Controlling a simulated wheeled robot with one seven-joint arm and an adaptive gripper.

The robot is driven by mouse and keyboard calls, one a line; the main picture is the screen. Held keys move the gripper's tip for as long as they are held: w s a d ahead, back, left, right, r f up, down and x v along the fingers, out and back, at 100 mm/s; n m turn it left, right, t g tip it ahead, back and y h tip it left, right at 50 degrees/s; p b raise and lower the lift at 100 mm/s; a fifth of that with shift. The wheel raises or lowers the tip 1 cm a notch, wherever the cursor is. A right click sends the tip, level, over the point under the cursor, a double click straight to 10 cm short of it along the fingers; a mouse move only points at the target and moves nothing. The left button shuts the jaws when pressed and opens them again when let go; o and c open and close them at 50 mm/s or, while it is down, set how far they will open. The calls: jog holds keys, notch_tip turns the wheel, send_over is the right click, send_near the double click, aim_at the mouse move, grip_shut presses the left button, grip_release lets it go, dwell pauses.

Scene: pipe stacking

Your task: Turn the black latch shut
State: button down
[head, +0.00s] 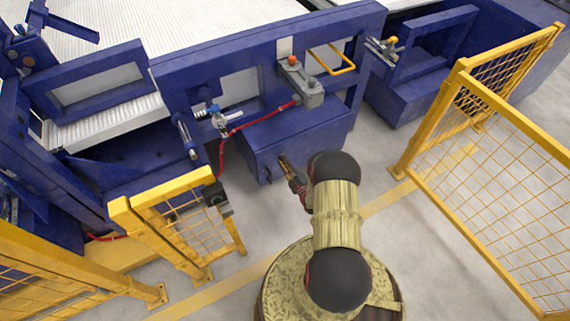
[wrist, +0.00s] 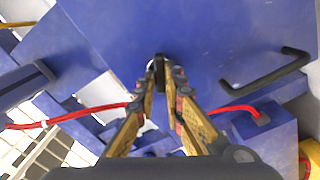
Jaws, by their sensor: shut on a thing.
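The black latch (wrist: 159,60) is a small dark piece on the face of a blue box, at the top middle of the wrist view. My gripper (wrist: 160,73) has its two tan fingers drawn together on it, with the fingertips covering part of it. In the head view my gripper (head: 284,161) is at the front face of the blue box (head: 315,130). The latch cannot be made out there. How far the latch is turned cannot be told.
A black bar handle (wrist: 268,76) is on the same blue face, to the right. A red hose (head: 235,128) runs over the box to a grey unit (head: 298,84).

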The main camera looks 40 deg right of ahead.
jog(key=n+b, duration=0.1)
jog(key=n, duration=0.4)
jog(key=shift+f+n, duration=0.15)
jog(key=shift+n, duration=0.25)
jog(key=shift+a, duration=0.1)
dwell(0.3)
jog(key=c, duration=1.9)
grip_release()
jog(key=v, duration=1.2)
jog(key=shift+f, duration=0.1)
